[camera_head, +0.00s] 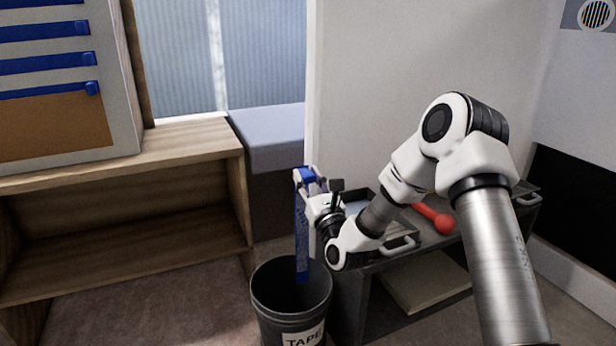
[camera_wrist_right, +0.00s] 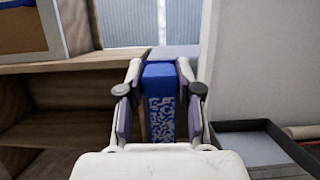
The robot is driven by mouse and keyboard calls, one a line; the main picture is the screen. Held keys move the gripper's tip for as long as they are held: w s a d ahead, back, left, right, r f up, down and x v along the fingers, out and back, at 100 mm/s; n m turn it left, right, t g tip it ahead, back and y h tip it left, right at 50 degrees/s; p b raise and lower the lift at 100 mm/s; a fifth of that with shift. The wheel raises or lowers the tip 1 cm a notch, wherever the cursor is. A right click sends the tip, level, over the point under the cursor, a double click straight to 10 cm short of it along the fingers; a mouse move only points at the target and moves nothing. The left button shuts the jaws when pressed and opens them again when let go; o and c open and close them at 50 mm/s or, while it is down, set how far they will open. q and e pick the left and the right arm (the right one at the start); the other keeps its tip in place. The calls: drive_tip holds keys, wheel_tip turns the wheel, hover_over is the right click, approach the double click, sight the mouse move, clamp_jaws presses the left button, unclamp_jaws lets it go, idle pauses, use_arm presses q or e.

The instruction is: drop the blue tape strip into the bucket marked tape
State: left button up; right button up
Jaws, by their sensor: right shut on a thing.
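My right gripper (camera_head: 309,181) is shut on a blue tape strip (camera_head: 301,232). The strip hangs down from the fingers, and its lower end reaches the mouth of the dark bucket (camera_head: 262,311). The bucket stands on the floor and carries a white label reading TAPE, partly cut off at the frame's bottom. In the right wrist view the gripper (camera_wrist_right: 160,95) holds the blue tape strip (camera_wrist_right: 161,105) between its two fingers; the strip has a whitish pattern. I cannot tell whether the strip's end touches the bucket. My left gripper is not in view.
A wooden bench (camera_head: 180,140) with open shelves is at left, beneath a panel with several blue strips (camera_head: 45,60). A low dark shelf unit (camera_head: 350,300) right of the bucket holds trays and a red tool (camera_head: 440,219). A pale wall panel (camera_head: 400,70) stands behind.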

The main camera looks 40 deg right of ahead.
wheel_tip(320, 180, down, 28)
drive_tip(key=b, duration=1.5)
drive_tip(key=shift+r, duration=0.25)
drive_tip(key=o, duration=1.1)
drive_tip(key=shift+o, duration=0.5)
drive_tip(key=o, duration=0.6)
